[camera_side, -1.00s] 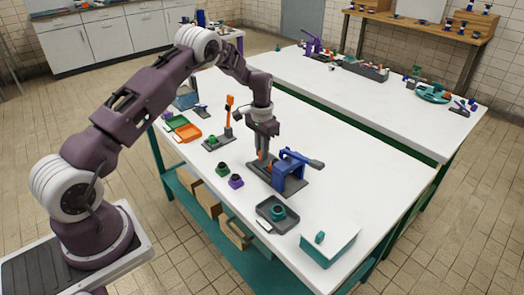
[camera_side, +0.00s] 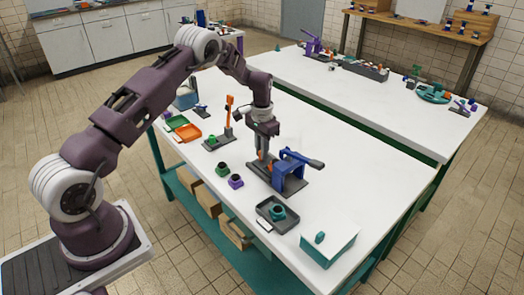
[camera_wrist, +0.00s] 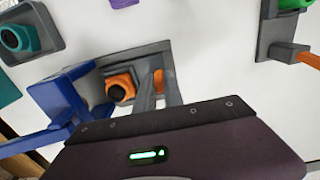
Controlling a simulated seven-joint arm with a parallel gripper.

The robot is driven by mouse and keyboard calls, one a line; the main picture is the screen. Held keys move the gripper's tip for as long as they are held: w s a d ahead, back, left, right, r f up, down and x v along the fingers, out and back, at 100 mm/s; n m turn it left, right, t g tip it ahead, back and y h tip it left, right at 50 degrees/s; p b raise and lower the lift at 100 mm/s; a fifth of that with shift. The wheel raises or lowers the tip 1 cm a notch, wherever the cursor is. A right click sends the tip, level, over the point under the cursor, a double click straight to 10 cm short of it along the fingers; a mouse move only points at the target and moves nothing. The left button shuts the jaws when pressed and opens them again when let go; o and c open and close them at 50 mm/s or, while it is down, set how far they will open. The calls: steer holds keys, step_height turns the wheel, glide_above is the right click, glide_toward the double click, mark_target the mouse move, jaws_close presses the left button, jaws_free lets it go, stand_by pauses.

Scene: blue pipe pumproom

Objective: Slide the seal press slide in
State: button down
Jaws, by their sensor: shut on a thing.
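The seal press (camera_side: 290,174) is a blue frame with a lever on a dark base plate, standing on the white bench. It also shows in the wrist view (camera_wrist: 62,98), left of my fingers. Its grey slide (camera_wrist: 138,62) carries an orange part with a black centre (camera_wrist: 118,88), just outside the blue frame. My gripper (camera_side: 262,160) points down at the slide's outer end. In the wrist view my fingers (camera_wrist: 158,98) are closed on a small orange handle (camera_wrist: 158,78), partly hidden by them.
A dark tray with a teal part (camera_side: 277,212) and a teal-and-white box (camera_side: 329,242) lie near the front. Green (camera_side: 223,169) and purple (camera_side: 236,181) parts sit left of the press. An orange-levered fixture (camera_side: 219,142) stands behind. The bench right of the press is clear.

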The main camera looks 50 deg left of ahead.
mark_target(276, 160)
steer(key=d, duration=0.6)
steer(key=shift+d, duration=0.25)
